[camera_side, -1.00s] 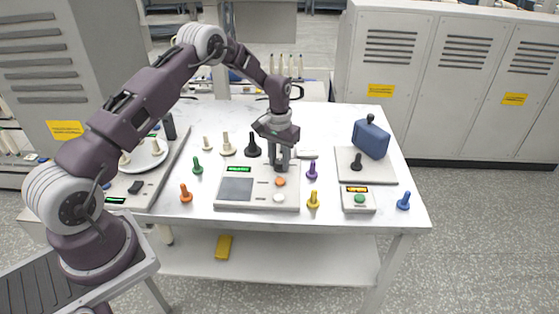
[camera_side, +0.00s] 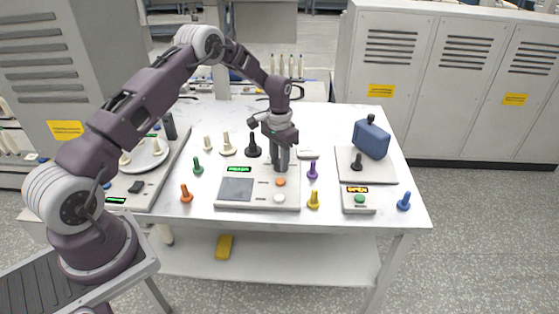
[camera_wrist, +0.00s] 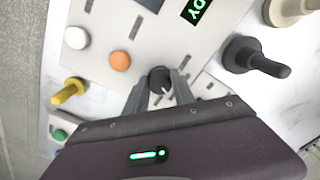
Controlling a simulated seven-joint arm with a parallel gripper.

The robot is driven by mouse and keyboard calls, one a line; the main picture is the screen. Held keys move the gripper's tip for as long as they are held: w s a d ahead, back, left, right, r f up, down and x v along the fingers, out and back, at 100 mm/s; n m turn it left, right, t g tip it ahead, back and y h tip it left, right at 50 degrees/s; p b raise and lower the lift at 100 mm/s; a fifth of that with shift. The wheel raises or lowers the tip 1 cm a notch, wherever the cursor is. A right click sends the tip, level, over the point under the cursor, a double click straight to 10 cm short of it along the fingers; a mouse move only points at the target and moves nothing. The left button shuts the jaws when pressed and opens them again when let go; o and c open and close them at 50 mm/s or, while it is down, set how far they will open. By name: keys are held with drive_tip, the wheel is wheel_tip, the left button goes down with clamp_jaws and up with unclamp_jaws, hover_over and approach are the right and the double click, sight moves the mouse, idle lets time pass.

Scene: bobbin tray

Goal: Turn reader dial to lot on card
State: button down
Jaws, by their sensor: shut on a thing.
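The reader (camera_side: 258,204) is a pale box on the table with a grey screen, a green-lit display, an orange button and a white button. Its dark dial (camera_wrist: 160,78) with a white pointer mark shows in the wrist view, at the tip of my gripper. My gripper (camera_side: 282,166) points down at the reader's back right. Its two fingers (camera_wrist: 159,90) are closed on either side of the dial. The dial is hidden by the fingers in the side view. A small white plate (camera_side: 308,154) lies behind right; I cannot tell whether it is the card.
Loose bobbins stand around the reader: green (camera_side: 198,166), orange (camera_side: 186,194), yellow (camera_side: 314,200), purple (camera_side: 313,170), black (camera_side: 253,148) and blue (camera_side: 404,201). A small box (camera_side: 358,209) shows "OPEN". A blue block (camera_side: 371,140) stands on a pad at the right.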

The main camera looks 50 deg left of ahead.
sight(279, 162)
drive_tip(key=c, duration=1.1)
unclamp_jaws()
drive_tip(key=shift+o, duration=0.2)
wheel_tip(279, 162, up, 7)
drive_tip(key=shift+r, duration=0.1)
